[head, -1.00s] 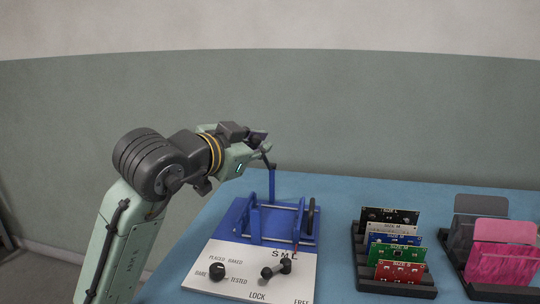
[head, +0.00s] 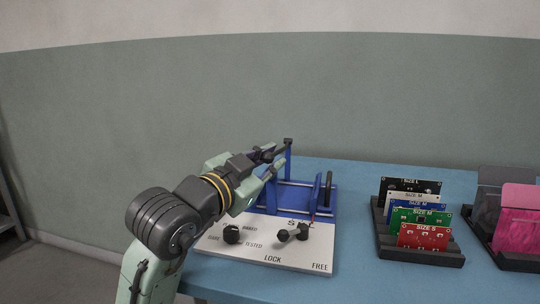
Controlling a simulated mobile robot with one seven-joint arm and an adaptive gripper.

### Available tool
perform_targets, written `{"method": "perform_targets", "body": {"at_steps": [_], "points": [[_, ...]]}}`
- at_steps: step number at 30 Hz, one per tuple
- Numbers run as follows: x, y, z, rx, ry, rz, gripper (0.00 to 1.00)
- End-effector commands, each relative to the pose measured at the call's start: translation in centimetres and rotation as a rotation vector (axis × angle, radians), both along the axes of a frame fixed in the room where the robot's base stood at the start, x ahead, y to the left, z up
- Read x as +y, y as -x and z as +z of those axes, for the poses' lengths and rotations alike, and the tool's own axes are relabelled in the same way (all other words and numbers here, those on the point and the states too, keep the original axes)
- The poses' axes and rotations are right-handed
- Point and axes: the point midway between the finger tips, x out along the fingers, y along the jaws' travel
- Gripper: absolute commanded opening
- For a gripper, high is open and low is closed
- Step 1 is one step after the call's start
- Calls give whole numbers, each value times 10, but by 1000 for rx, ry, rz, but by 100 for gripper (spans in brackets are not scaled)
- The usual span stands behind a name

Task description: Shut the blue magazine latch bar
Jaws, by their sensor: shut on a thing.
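The blue magazine (head: 311,199) stands on the back of a white panel on the table. Its blue latch bar (head: 288,164) stands upright at the rear left, with a dark knob at the top. My gripper (head: 279,157) is at the bar from the left, below the knob, and is shut on the bar. The fingers and my wrist hide the bar's lower part and the magazine's left side.
The white panel (head: 268,252) carries a round dark knob (head: 232,234) and a dark lever (head: 291,234).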

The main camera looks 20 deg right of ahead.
Motion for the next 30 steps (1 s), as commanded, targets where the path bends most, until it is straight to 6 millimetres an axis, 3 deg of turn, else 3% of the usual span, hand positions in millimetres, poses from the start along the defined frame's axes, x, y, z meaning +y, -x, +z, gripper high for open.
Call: {"method": "perform_targets", "body": {"at_steps": [17,18,21,30], "points": [[-5,2,-10,10,-12,-12,0],[-5,3,-10,10,-12,-12,19],[-5,2,-10,8,-11,-12,25],[-3,2,-7,4,-6,-7,28]]}}
